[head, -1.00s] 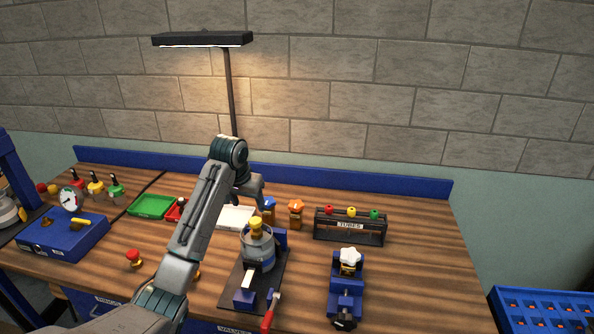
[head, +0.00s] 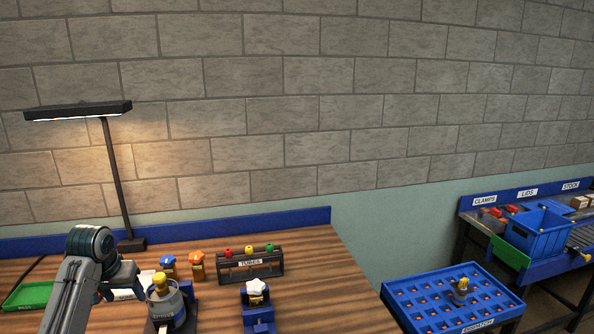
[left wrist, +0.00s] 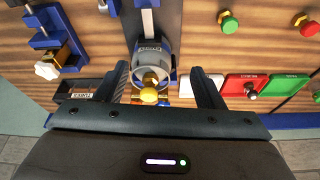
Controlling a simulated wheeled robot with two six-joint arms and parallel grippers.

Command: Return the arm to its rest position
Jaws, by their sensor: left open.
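My left arm comes in at the lower left of the head view, and its gripper (head: 128,284) is over the wooden bench (head: 310,280), just left of a grey round fixture (head: 167,306) with a yellow knob. In the left wrist view my left gripper (left wrist: 163,82) has its two dark fingers wide apart. Nothing is gripped between them. The grey fixture (left wrist: 150,62) and its yellow knob (left wrist: 148,95) show between and beyond the fingers. Whether the fingers touch anything is not clear, but a gap shows. My right gripper is in neither view.
A black tube rack (head: 250,265) and a blue clamp with a white top (head: 257,310) stand right of the fixture. A desk lamp (head: 112,170) rises behind. A green tray (head: 30,296) lies left. A blue dispatch tray (head: 450,295) stands beyond the bench's right edge.

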